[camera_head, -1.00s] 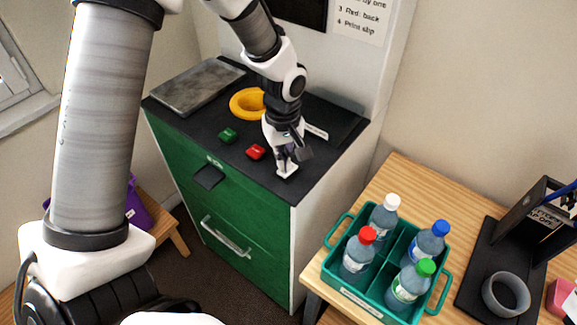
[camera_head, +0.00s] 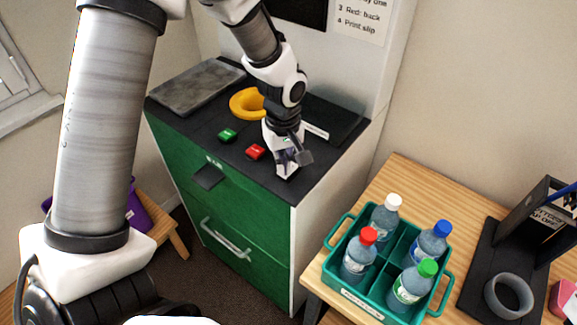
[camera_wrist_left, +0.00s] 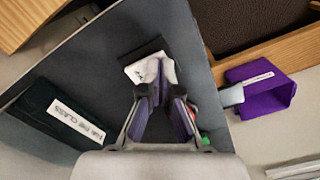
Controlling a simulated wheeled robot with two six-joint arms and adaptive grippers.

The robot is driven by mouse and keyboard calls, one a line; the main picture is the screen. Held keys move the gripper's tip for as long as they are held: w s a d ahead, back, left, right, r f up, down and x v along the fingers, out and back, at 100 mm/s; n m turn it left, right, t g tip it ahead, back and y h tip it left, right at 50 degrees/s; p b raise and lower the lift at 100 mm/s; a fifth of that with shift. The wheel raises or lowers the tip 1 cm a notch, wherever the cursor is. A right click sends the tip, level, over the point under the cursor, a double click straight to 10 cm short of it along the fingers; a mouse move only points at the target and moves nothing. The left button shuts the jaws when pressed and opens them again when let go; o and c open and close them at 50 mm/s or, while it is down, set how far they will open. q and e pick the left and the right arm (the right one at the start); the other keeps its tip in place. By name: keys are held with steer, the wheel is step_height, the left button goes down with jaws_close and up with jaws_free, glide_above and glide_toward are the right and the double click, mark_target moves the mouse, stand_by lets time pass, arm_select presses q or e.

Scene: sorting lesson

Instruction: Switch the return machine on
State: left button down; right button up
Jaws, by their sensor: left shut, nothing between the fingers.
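The return machine is a green cabinet (camera_head: 177,162) with a black top. On the top are a green button (camera_head: 227,135), a red button (camera_head: 255,151) and a yellow ring (camera_head: 246,103). My left gripper (camera_head: 288,167) is low over the top's front right corner, right of the red button. In the left wrist view the left gripper (camera_wrist_left: 158,82) is shut and empty. Its tips are at a small white piece on a dark base (camera_wrist_left: 135,72), perhaps a switch. I cannot tell whether they touch it or how it is set. My right gripper is out of view.
A teal crate (camera_head: 339,226) with several bottles stands on the wooden table (camera_head: 402,176) at right. A grey plate (camera_head: 200,85) lies at the machine's back left. A purple bin (camera_head: 139,212) is at lower left. The wall panel stands close behind the machine.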

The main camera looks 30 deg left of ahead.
arm_select(q)
steer(key=shift+f, duration=0.2)
steer(key=shift+r, duration=0.1)
step_height(320, 180, up, 7)
steer(key=p, duration=0.6)
stand_by(0.4)
